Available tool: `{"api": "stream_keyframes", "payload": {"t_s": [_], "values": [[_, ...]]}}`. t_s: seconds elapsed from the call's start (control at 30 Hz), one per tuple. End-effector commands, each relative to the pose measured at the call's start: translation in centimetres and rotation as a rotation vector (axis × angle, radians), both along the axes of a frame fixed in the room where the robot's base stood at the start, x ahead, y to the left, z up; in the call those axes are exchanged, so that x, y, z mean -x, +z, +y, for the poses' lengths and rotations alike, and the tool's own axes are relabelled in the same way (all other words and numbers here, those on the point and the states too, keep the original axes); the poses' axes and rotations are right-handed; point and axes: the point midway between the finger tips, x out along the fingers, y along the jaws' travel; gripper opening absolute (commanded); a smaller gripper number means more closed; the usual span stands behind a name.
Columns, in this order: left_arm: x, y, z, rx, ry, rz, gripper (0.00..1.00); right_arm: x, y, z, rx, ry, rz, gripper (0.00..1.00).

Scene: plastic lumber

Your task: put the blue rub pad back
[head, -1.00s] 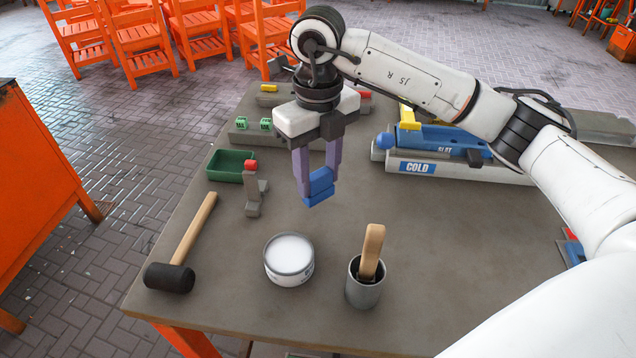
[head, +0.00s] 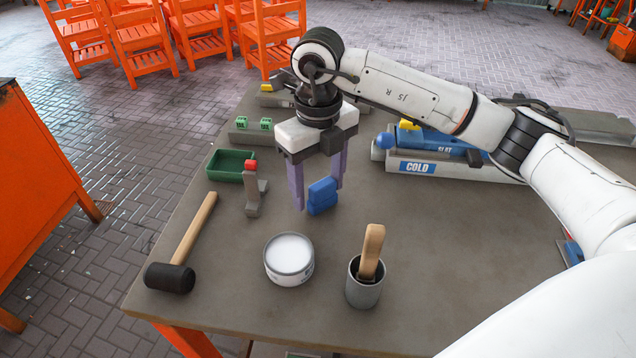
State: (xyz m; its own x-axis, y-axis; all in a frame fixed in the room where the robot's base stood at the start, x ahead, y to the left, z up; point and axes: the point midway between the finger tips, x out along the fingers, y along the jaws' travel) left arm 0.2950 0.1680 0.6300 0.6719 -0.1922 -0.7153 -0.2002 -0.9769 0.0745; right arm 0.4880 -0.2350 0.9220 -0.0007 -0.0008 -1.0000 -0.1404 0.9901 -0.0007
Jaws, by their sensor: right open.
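The blue rub pad (head: 322,197) is a small blue block near the middle of the grey table (head: 420,240). It appears to rest on the tabletop. My right gripper (head: 319,196) points down over it with its two purple fingers spread. The left finger is clear of the pad, with a gap between them. The right finger is behind or beside the pad's right end, and I cannot tell whether it touches. My left gripper does not show.
In front stand a round tin of white stuff (head: 289,258) and a grey cup with a wooden-handled tool (head: 365,286). A mallet (head: 171,277) and green tray (head: 229,165) lie left. A grey stand with a red top (head: 252,187) is close left. A "COLD" fixture (head: 420,167) stands right.

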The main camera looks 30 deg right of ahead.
Motion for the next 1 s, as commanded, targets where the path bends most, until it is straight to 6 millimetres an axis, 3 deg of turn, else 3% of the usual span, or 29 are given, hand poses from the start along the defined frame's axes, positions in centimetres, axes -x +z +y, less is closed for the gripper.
{"api": "stream_keyframes", "payload": {"t_s": [0.57,0.73,1.0], "values": [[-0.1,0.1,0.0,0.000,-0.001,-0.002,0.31,-0.1,10.9,0.0,0.000,-0.001,-0.005,0.59],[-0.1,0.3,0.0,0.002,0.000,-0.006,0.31,0.0,12.0,0.0,0.000,0.000,-0.002,0.59],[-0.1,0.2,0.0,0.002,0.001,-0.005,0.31,0.0,12.1,0.0,-0.001,0.000,-0.001,0.59]]}}
